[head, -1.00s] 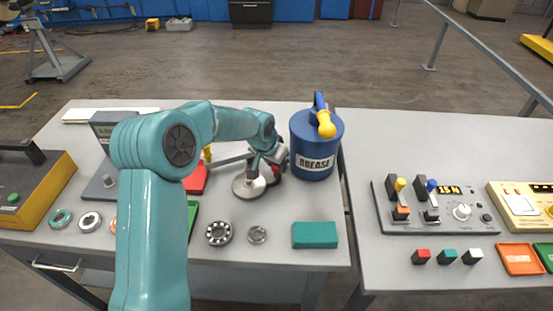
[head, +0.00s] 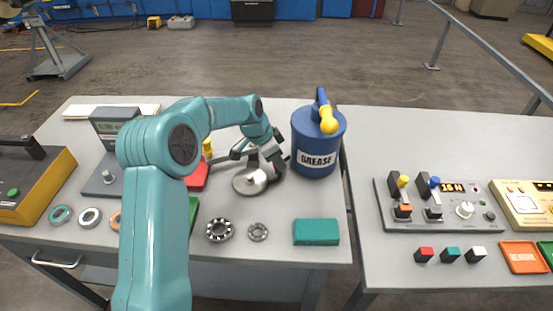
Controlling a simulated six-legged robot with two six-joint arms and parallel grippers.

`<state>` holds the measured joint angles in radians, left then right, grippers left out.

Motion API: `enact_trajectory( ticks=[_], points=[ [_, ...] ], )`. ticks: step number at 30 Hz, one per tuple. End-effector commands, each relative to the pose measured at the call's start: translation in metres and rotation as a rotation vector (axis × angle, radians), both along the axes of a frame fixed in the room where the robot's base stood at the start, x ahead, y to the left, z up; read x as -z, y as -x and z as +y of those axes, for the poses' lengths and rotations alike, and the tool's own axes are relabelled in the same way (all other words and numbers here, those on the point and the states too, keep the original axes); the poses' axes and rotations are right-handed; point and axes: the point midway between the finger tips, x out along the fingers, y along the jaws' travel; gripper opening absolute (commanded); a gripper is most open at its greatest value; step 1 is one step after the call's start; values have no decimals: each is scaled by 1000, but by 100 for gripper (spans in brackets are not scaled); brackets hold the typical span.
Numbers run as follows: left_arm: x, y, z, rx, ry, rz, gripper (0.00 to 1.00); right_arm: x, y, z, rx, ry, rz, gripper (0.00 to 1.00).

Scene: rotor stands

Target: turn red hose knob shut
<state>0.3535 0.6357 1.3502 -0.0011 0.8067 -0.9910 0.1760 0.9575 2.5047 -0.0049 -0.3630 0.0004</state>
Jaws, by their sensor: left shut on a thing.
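My left gripper (head: 274,164) is over the table, left of the blue grease can (head: 318,140). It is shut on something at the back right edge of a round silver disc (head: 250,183). The held part is mostly hidden by the fingers. Red showed at this spot a second ago, so it appears to be the red knob, but no red is clear there now. How far the knob is turned cannot be seen. My right gripper is not in view.
A red item (head: 198,177) lies partly behind my left arm. Bearings (head: 219,230) and a teal block (head: 316,232) lie at the table's front. A control panel (head: 449,222) is on the right table. Free room lies between can and teal block.

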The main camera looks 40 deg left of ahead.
Motion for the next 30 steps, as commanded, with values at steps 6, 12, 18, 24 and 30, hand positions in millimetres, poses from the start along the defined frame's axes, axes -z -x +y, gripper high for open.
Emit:
enact_trajectory(
  ticks=[6,12,18,24,30],
  points=[
    [0,0,0,8,-2,0,7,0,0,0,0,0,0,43],
    [0,0,0,8,-2,0,40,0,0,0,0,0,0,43],
    [0,0,0,7,-1,0,63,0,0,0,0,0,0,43],
    [-2,1,0,6,-1,-1,63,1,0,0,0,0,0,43],
    [-29,10,7,4,-3,-4,63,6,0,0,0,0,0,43]
  ],
)
